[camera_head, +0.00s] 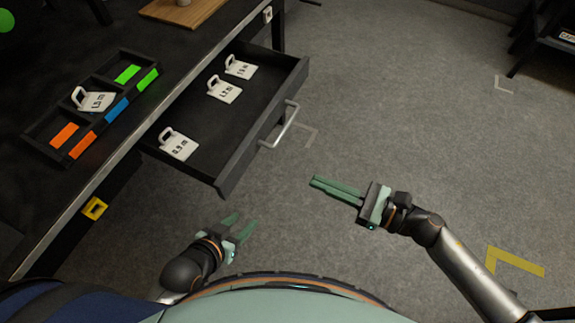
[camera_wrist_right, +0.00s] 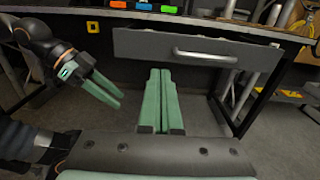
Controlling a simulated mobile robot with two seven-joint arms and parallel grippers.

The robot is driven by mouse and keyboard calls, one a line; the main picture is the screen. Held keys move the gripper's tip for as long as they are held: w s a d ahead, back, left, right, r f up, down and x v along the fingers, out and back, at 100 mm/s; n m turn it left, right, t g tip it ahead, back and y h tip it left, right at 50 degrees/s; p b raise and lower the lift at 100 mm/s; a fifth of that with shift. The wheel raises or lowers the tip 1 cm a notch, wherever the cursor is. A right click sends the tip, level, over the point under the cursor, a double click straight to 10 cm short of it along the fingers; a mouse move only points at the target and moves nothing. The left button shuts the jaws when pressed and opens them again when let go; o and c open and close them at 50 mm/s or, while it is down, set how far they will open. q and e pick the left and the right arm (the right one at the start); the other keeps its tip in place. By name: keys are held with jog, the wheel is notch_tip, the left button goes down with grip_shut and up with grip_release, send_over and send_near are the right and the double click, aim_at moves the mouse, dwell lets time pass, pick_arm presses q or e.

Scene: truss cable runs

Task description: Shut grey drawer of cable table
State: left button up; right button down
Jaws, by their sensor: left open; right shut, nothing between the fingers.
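The grey drawer (camera_head: 228,133) of the dark cable table (camera_head: 30,185) stands pulled out in the head view. Its bar handle (camera_head: 281,125) is on the front panel, and the front also shows in the right wrist view (camera_wrist_right: 150,44). Several white tags (camera_head: 224,89) marked with lengths lie inside it. My right gripper (camera_head: 313,182) is shut and empty, apart from the drawer, to the right of its near corner. In its wrist view the fingers (camera_wrist_right: 160,72) are together below the drawer front. My left gripper (camera_head: 247,220) is open and empty, below the drawer's near corner in the picture.
A black tray (camera_head: 40,140) with coloured labels and one white tag (camera_head: 92,99) sits on the table top. A wooden board (camera_head: 184,12) lies farther back. Grey floor is clear right of the drawer. A dark stand (camera_head: 545,45) is at the upper right.

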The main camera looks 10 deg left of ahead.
aim_at(250, 153)
pick_arm(q)
jog(key=shift+r+p, duration=0.3)
jog(key=shift+p, duration=0.2)
pick_arm(e)
jog(key=x, duration=1.3)
jog(key=shift+w+a, duration=0.1)
jog(key=shift+a, duration=0.3)
pick_arm(q)
jog(key=shift+w+a, duration=0.1)
jog(key=shift+a, duration=0.05)
pick_arm(e)
jog(key=shift+a, duration=0.1)
